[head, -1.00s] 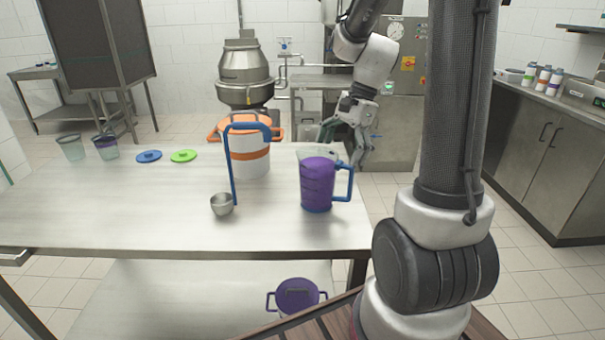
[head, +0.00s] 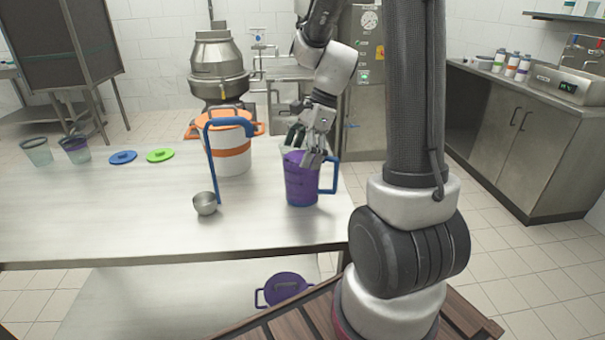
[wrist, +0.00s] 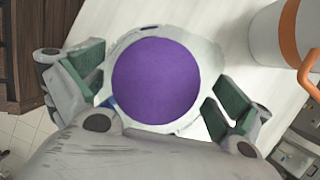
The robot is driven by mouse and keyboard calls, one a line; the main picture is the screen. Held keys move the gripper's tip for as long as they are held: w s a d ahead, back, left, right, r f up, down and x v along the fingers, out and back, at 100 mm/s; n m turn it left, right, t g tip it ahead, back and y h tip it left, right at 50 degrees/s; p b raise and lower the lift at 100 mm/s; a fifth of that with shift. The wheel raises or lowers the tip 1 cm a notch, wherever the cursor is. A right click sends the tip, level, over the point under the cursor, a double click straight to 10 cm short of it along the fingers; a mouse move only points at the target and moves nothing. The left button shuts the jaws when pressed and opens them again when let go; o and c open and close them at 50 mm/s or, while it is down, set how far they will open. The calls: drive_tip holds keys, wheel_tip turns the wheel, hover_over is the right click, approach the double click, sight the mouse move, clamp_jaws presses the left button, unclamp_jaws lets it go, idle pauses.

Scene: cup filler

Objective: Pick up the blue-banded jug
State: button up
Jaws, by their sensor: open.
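The jug (head: 300,188) stands upright on the steel table, clear-walled with purple contents and a blue handle on its right side. In the wrist view I look down into the jug (wrist: 156,80), and its round mouth shows the purple surface. My gripper (head: 305,152) is over the jug's top in the head view. In the wrist view my gripper (wrist: 155,98) is open, with one green-padded finger on each side of the jug's rim. Whether the pads touch the jug, I cannot tell. Part of the jug's upper side is hidden by my gripper.
The table front is clear.

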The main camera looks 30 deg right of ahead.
drive_tip(key=x, duration=0.2)
drive_tip(key=shift+a+f, duration=0.15)
drive_tip(key=shift+f, duration=0.1)
drive_tip(key=c, duration=1.7)
drive_tip(key=shift+o, duration=0.2)
drive_tip(key=shift+r, duration=0.1)
